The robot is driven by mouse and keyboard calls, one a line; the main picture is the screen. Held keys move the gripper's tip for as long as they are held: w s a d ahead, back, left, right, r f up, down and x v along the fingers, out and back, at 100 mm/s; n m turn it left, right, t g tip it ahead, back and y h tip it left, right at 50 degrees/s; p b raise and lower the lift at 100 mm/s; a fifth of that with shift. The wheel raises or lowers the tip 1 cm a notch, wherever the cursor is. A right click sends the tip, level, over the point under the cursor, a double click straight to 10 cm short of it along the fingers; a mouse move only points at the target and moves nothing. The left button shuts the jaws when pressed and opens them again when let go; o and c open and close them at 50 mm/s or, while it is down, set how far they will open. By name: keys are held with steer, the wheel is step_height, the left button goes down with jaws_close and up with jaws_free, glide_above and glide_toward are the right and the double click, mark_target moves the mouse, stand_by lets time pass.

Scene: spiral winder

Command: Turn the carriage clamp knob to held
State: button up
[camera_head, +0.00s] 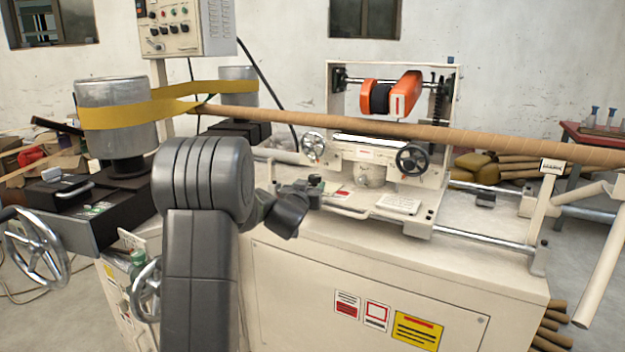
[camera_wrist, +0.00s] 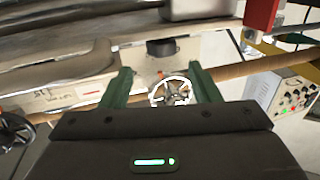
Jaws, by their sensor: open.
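My gripper (camera_wrist: 162,73) is open and empty, its two green fingers apart in the wrist view. A white handwheel (camera_wrist: 170,92) shows between them, beyond the fingertips. A short dark round part (camera_wrist: 160,47), possibly the clamp knob, lies just past the fingertips; I cannot read its setting. In the head view my dark wrist is in front of the left part of the carriage (camera_head: 368,152), near its left handwheel (camera_head: 313,147). The fingers are hard to make out there. No contact with the carriage is clear.
A long brown tube (camera_head: 350,128) runs across above the carriage. A black handwheel (camera_head: 412,160) is at the carriage's right, with the orange belt head (camera_head: 404,93) behind. A yellow belt (camera_head: 165,103) wraps a steel drum (camera_head: 112,92) at left. The right bed is mostly clear.

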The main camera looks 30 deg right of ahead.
mark_target(313, 178)
steer(key=x, duration=0.6)
steer(key=shift+w, duration=0.3)
steer(key=shift+p, duration=0.3)
steer(key=c, duration=1)
